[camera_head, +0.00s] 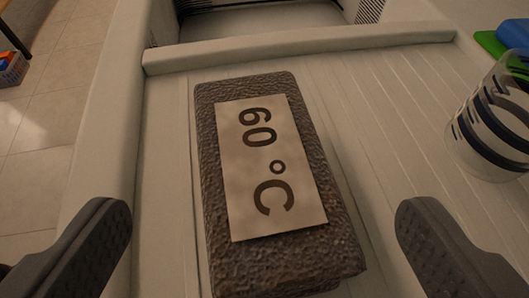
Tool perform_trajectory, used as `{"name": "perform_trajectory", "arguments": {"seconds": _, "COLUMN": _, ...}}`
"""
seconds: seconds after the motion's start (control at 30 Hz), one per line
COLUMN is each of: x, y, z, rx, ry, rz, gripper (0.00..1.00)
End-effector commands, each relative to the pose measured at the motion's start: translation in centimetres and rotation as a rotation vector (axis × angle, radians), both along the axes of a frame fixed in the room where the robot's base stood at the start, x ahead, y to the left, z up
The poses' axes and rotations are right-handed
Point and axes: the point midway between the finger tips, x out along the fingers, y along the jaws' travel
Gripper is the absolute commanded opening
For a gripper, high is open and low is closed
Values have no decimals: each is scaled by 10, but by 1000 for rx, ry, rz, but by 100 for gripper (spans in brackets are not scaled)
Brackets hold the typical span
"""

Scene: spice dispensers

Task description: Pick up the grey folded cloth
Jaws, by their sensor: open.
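The grey folded cloth (208,150) lies on a pale ribbed surface in the middle of the view. It is a dark, rough-textured block, longer than wide, with a light label (270,165) reading "60 °C" on top. My gripper (265,225) is open, with one dark finger on each side of the cloth's near part. Both fingers appear apart from the cloth, with pale surface showing between. I cannot tell the height of the fingertips above the surface. The near underside of the cloth is in shadow.
A striped glass (490,125) stands at the right. Green (490,42) and blue (514,33) items lie behind it. A raised pale ledge (300,45) runs behind the cloth, and a raised rim (110,130) runs along the left. Tiled floor (50,120) shows beyond.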

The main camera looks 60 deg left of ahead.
Motion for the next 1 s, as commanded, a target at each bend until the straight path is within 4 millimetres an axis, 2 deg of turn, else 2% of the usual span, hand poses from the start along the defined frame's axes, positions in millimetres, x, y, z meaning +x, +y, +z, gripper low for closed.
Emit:
{"name": "perform_trajectory", "arguments": {"seconds": 0.17, "x": 5, "y": 9, "z": -6, "rx": 0, "ry": 1, "rz": 0, "gripper": 90}}
{"name": "perform_trajectory", "arguments": {"seconds": 0.43, "x": 20, "y": 37, "z": -23, "rx": 0, "ry": 2, "rz": 1, "gripper": 90}}
{"name": "perform_trajectory", "arguments": {"seconds": 0.7, "x": 21, "y": 41, "z": -25, "rx": 0, "ry": 2, "rz": 1, "gripper": 90}}
{"name": "perform_trajectory", "arguments": {"seconds": 0.8, "x": 21, "y": 41, "z": -25, "rx": 0, "ry": 2, "rz": 0, "gripper": 62}}
{"name": "perform_trajectory", "arguments": {"seconds": 0.9, "x": 21, "y": 41, "z": -25, "rx": 0, "ry": 2, "rz": 1, "gripper": 39}}
{"name": "perform_trajectory", "arguments": {"seconds": 1.0, "x": 21, "y": 41, "z": -25, "rx": 0, "ry": 2, "rz": 1, "gripper": 39}}
